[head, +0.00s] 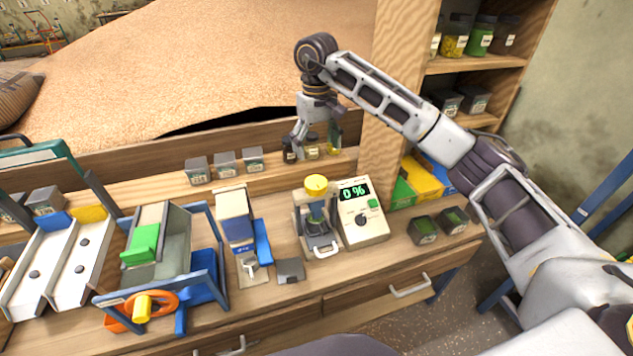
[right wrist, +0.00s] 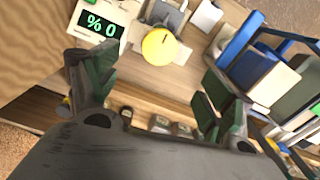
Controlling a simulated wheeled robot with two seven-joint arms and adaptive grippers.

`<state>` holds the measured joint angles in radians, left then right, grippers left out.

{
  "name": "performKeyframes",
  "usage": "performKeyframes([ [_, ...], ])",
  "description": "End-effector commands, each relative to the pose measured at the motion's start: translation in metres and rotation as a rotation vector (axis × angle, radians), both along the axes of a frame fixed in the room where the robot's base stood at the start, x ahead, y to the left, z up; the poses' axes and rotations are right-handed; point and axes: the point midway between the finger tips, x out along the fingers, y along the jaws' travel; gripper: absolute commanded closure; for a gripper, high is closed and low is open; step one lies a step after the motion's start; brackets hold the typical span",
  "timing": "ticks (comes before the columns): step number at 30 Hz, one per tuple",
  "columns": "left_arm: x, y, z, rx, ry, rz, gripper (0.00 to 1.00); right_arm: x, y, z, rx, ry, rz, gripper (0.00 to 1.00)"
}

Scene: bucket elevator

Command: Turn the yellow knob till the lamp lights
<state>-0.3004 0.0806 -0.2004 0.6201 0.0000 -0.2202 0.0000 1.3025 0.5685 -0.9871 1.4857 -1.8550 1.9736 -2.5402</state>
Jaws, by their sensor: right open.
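The yellow knob (head: 316,185) is a round cap on top of a small grey device with a metal handle (head: 322,248) at its front. In the right wrist view the knob (right wrist: 160,46) shows as a yellow disc with a dark mark, beyond the fingertips. My right gripper (head: 317,142) points down above and behind the knob; its fingers (right wrist: 152,88) are spread, empty and apart from it. The cream meter (head: 376,234) right of the device reads 0 %, with a green patch and a dark dial. I cannot tell which part is the lamp. My left gripper is out of view.
A blue-and-white dispenser (head: 235,218) stands close to the device's left. A blue-framed machine (head: 218,262) with an orange crank is farther left. Small jars (head: 311,152) stand on the ledge behind. A wooden post (head: 388,120) rises at the right, beneath my right arm.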

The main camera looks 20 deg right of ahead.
Motion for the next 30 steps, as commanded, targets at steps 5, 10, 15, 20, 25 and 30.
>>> performKeyframes([
  [5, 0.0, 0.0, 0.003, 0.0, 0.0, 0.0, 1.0, -0.001, 0.0, -0.014, 0.0, 0.003, 0.001, 0.19],
  [10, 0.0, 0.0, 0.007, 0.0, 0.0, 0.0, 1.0, -0.001, 0.0, -0.031, 0.0, 0.003, 0.001, 0.19],
  [15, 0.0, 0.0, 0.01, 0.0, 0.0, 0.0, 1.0, -0.001, 0.0, -0.049, 0.001, 0.002, 0.001, 0.19],
  [20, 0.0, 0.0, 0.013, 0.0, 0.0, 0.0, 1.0, -0.001, 0.0, -0.066, 0.001, 0.002, 0.0, 0.19],
  [25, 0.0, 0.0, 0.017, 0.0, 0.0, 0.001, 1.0, -0.001, 0.0, -0.085, 0.0, 0.003, -0.001, 0.19],
  [30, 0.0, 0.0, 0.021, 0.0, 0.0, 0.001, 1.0, -0.001, 0.0, -0.103, -0.001, 0.003, 0.0, 0.19],
])
